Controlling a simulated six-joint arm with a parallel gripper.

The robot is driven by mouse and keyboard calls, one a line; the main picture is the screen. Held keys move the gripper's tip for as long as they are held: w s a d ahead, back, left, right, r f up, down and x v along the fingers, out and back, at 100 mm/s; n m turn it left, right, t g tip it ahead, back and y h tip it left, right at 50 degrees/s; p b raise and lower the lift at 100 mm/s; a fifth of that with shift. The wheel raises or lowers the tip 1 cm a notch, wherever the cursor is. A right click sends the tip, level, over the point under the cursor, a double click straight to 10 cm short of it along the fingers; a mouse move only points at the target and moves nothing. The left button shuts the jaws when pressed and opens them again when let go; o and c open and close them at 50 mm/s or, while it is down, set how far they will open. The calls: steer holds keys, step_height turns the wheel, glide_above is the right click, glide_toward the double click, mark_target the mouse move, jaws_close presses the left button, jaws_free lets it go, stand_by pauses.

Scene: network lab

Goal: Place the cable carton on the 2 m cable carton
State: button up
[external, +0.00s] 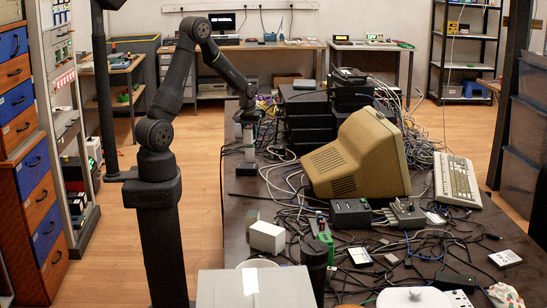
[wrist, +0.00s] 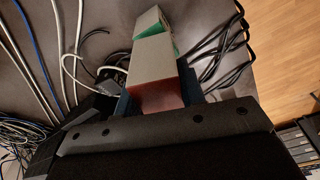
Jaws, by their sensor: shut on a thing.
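My gripper (external: 246,118) points down over the far left part of the cluttered table. It is shut on a grey carton with a red end (wrist: 156,92), which shows between the fingers in the wrist view. This carton is a small pale block (external: 249,134) under my gripper in the external view. A second grey carton with green sides (wrist: 148,22) shows just beyond the held one in the wrist view, partly hidden by it. I cannot tell which is the 2 m carton, or whether the two touch.
A stack of black devices (external: 303,110) stands right of my gripper. A beige monitor (external: 355,158) lies tilted nearer the camera. Loose cables (external: 285,160) surround the cartons. A white box (external: 267,237) stands near the table's left edge.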

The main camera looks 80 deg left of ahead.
mark_target(248, 128)
steer(key=shift+f, duration=0.7)
steer(key=shift+f, duration=0.1)
steer(key=o, duration=1.1)
steer(key=shift+f, duration=0.1)
steer(key=shift+c, duration=0.2)
steer(key=r, duration=0.4)
steer(key=d+r, duration=0.1)
steer(key=r, duration=0.7)
steer(key=shift+s+d+r, duration=0.15)
steer(key=shift+s+d, duration=0.2)
